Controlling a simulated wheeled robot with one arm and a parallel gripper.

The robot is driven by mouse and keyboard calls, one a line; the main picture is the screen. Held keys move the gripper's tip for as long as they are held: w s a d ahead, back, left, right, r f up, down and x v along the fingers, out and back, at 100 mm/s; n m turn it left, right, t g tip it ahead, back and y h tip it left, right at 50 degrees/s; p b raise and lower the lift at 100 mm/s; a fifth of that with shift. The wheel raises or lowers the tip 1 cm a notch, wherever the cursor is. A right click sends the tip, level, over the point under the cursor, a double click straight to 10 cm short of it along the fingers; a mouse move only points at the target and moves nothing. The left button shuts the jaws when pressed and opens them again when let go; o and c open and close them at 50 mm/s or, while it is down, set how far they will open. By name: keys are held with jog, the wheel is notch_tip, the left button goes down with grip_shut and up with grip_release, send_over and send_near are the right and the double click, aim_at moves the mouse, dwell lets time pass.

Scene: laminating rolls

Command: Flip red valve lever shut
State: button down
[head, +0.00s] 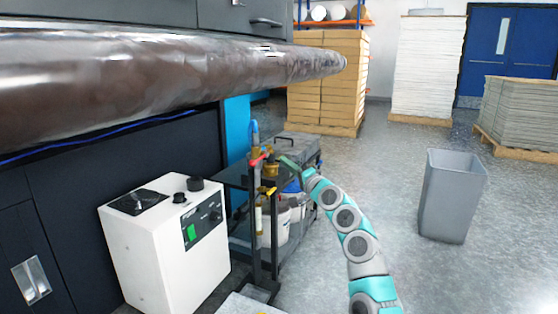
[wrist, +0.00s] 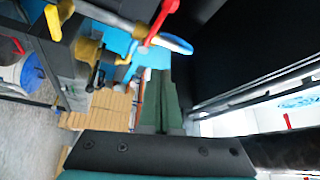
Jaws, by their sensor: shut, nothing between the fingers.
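The red valve lever (head: 257,160) sits on a slim upright post beside the black cart in the head view. In the wrist view the red lever (wrist: 160,20) is at the top middle, slanting across a pipe with a blue part. My gripper (head: 286,161) is just right of the lever in the head view, small and partly lost against the brass fitting. In the wrist view my gripper's dark green fingers (wrist: 160,78) are together and empty, pointing towards the lever with a gap visible. I cannot tell the exact distance.
A yellow handle (head: 267,190) is lower on the post. A white machine (head: 165,240) stands left of it. The large dark roll (head: 170,75) stretches overhead at left. A grey bin (head: 452,195) stands at right, with clear floor between it and my arm.

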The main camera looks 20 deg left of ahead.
jog(key=shift+d+f, duration=0.45)
jog(key=shift+d, duration=0.35)
jog(key=shift+s, duration=0.1)
